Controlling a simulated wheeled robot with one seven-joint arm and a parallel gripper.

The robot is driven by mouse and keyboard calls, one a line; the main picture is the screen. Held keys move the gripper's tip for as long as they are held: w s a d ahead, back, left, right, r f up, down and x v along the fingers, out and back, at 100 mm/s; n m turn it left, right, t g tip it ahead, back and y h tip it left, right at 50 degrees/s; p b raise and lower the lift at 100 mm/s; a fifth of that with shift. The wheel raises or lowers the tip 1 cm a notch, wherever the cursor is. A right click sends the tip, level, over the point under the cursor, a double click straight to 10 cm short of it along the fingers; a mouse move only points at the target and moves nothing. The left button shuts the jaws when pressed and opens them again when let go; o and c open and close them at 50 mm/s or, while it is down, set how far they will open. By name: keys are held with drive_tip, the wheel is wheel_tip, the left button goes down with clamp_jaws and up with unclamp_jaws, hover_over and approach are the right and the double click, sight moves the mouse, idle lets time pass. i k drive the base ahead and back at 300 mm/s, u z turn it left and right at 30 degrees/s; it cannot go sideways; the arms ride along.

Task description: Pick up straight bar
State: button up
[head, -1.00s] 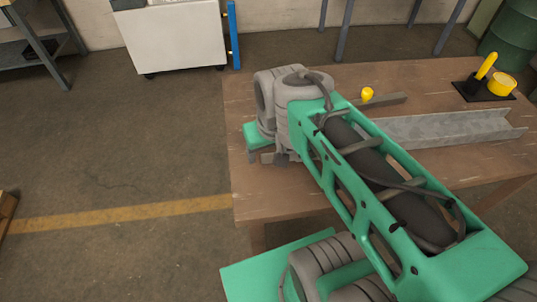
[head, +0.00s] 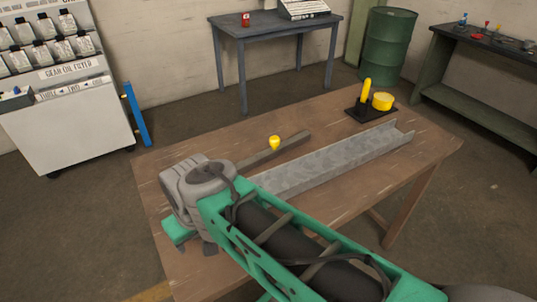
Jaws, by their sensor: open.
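The straight bar (head: 288,145) is a narrow, dark grey-brown strip lying on the wooden table (head: 420,152). Its left end runs behind my arm's wrist. A yellow knob (head: 274,142) shows at the bar's middle; I cannot tell if it is fixed to it. My gripper (head: 210,247) is mostly hidden beneath my grey and green wrist, low over the table's left part. It is open and stands apart from the visible part of the bar, to its left and nearer to me. Its fingertips are not clear.
A long grey metal channel (head: 335,160) lies beside the bar, on the near side. A black base (head: 372,112) with a yellow peg (head: 367,90) and a yellow round piece (head: 383,101) stands at the table's far right corner. The table's right front is clear.

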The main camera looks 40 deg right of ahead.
sight(277, 149)
drive_tip(key=k, duration=0.5)
drive_tip(key=u, duration=2.15)
drive_tip(key=k, duration=0.95)
drive_tip(key=z, duration=1)
drive_tip(key=i, duration=0.95)
drive_tip(key=z, duration=0.05)
